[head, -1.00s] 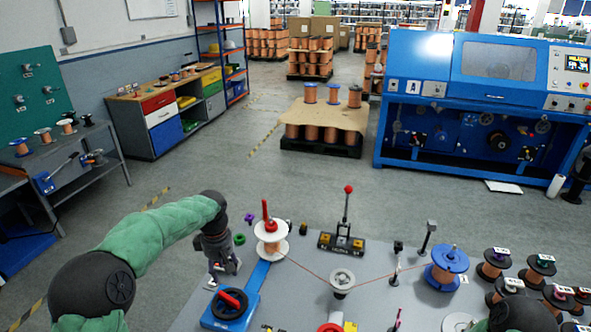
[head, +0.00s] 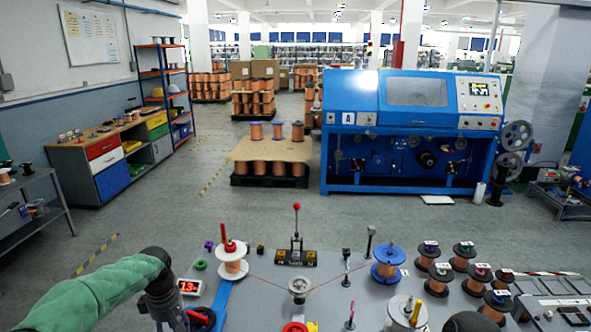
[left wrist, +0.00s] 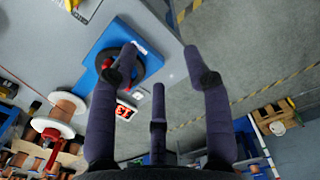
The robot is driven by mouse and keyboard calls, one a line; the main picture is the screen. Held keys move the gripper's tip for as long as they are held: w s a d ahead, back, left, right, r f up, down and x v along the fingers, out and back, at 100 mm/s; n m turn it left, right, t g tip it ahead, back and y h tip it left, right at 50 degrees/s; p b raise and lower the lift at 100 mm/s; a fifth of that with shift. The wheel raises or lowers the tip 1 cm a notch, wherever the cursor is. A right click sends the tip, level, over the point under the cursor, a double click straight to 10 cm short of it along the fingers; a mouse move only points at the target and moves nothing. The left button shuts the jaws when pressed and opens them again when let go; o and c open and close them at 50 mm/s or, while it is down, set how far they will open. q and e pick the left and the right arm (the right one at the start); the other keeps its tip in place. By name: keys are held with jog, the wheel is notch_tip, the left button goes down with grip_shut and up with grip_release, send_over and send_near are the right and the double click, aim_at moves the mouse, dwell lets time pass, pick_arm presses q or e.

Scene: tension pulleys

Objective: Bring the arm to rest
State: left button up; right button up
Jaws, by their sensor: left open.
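My left arm, in a green sleeve, comes in from the left in the head view and bends down at the near left of the grey bench (head: 255,310). My left gripper (head: 177,318) is at the bottom edge of that view, partly cut off, beside the blue base with the red-handled dial. In the left wrist view its dark fingers (left wrist: 160,62) are spread with nothing between them. The blue base (left wrist: 92,56) with its black ring lies beyond the left finger. My right gripper is not seen.
Copper wire runs from a white spool (head: 232,262) past a grey pulley (head: 299,287) to a blue spool (head: 388,262). A red-numbered display (head: 190,287) stands close to my left gripper. Several labelled spools (head: 441,280) crowd the right.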

pick_arm(q)
jog(key=s+d+f+m+h, duration=0.1)
jog(key=s+d+f+m, duration=0.2)
jog(key=d+f, duration=0.5)
jog(key=s+d+f+m+h, duration=0.25)
jog(key=d+f, duration=0.25)
jog(key=f, duration=0.7)
jog(key=s+d+f+m, duration=0.3)
jog(key=s+d+f, duration=0.1)
jog(key=s, duration=0.5)
jog(key=s+d+f+m, duration=0.3)
jog(key=s+d+f, duration=0.2)
jog(key=s, duration=0.5)
notch_tip(320, 180, down, 2)
jog(key=shift+f, duration=0.25)
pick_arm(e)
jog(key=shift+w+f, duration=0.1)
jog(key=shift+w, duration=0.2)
pick_arm(q)
jog(key=shift+d, duration=0.1)
